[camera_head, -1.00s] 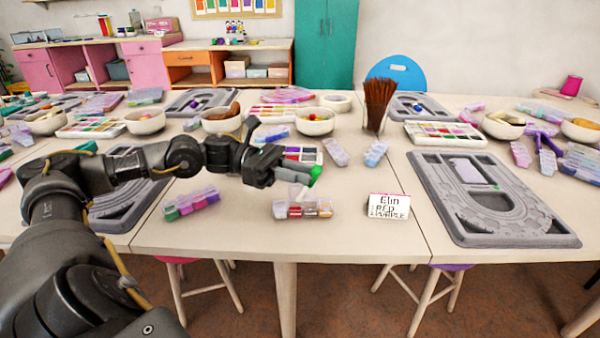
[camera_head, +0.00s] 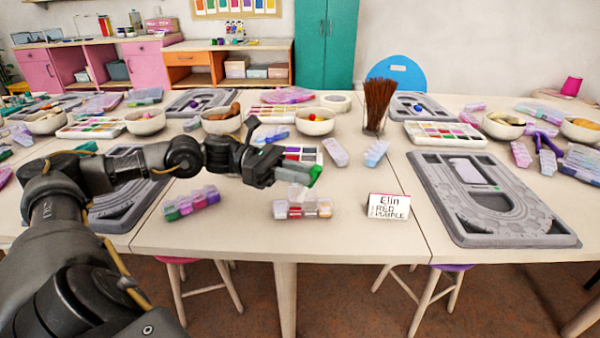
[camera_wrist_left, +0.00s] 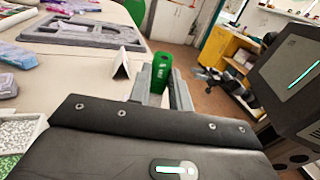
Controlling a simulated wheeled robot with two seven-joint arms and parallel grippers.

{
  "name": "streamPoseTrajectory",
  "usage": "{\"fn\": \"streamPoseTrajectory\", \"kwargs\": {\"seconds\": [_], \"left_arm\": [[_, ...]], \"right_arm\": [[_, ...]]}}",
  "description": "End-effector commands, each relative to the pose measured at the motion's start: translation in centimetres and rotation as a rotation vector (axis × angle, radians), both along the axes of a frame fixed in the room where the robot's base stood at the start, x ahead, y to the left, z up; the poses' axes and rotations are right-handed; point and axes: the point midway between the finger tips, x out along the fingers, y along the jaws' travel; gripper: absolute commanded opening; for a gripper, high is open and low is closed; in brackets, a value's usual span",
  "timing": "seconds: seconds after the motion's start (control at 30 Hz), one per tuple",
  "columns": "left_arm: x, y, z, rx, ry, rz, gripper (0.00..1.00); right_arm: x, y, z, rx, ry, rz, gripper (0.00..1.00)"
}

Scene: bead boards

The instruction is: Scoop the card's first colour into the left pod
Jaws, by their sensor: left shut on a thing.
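The white name card (camera_head: 388,206) stands on the near table and reads Elin, 1 RED, 2 PURPLE; it also shows in the wrist view (camera_wrist_left: 121,64). One clear pod box (camera_head: 191,204) with purple, pink and green contents sits to the left. Another clear pod box (camera_head: 302,209) with red and pale contents sits left of the card. My right gripper is not in view.
A bead tray (camera_head: 300,154) lies partly behind my gripper. A grey bead board (camera_head: 440,205) lies on the right and another is partly behind my arm. The table around the card is mostly clear.

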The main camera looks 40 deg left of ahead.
Motion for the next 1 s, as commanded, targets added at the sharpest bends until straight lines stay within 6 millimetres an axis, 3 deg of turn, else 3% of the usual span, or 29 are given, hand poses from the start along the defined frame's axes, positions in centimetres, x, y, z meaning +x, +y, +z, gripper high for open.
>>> {"fn": "streamPoseTrajectory", "kwargs": {"seconds": [0.23, 0.73, 1.0], "left_arm": [[0.0, 0.0, 0.7, 0.001, -0.002, 0.000, 0.00], [0.0, 0.0, 4.8, 0.000, -0.001, 0.000, 0.00], [0.0, 0.0, 5.0, 0.000, 0.000, 0.000, 0.00]], "right_arm": [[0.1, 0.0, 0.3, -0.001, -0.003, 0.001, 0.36], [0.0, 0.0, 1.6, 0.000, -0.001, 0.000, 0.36], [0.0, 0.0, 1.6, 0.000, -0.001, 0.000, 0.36]]}}
